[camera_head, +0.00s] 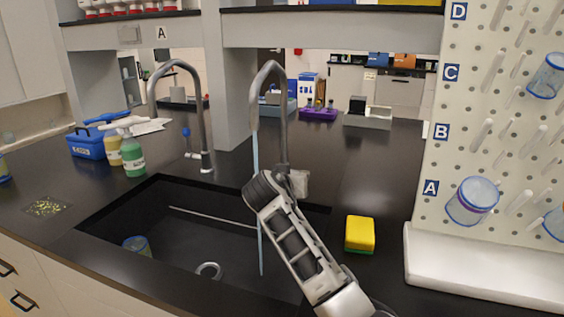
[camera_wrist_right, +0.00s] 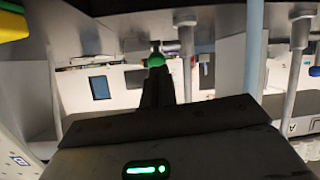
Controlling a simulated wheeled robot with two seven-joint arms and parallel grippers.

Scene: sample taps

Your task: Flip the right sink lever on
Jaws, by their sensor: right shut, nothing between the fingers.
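The right tap (camera_head: 268,95) is a grey gooseneck at the back right of the sink (camera_head: 190,270). A pale blue stream (camera_head: 258,220) runs from its spout down into the basin; it also shows in the right wrist view (camera_wrist_right: 255,45). In that view a green-tipped lever (camera_wrist_right: 157,61) stands just beyond my right gripper (camera_wrist_right: 157,82), whose fingers are shut and empty. The fingers overlap the lever's lower part; contact is unclear. In the head view my right wrist hides the fingers and lever. My left gripper is not in view.
The left tap (camera_head: 178,66) has a blue-tipped lever (camera_head: 186,132). A yellow sponge (camera_head: 360,232) lies right of the sink beside a pegboard (camera_head: 470,130) holding beakers. Soap bottles (camera_head: 132,152) stand left. A cup (camera_head: 138,245) is in the basin.

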